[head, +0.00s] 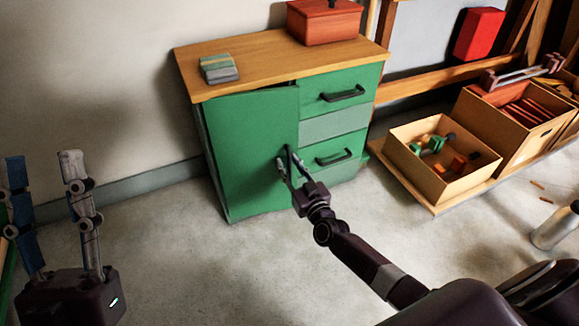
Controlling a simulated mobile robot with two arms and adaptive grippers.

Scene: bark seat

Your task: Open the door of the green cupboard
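The green cupboard (188,78) stands against the wall in the head view, with a wooden top. Its large green door (245,140) is on the left side. A dark gap shows along the door's upper right edge, so the door looks slightly ajar. The dark upright door handle (289,152) is near the door's right edge. My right gripper (287,163) is at this handle, with a finger on each side, and appears shut on it; the exact contact is small and partly hidden. My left gripper (43,165) is at the lower left, open and empty, fingers pointing up, away from the cupboard.
Two drawers with dark handles, upper (343,93) and lower (333,158), are right of the door. A red box (325,22) and small stacked blocks (219,68) sit on top. An open cardboard box (410,165) stands at right. The floor (190,265) before the door is clear.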

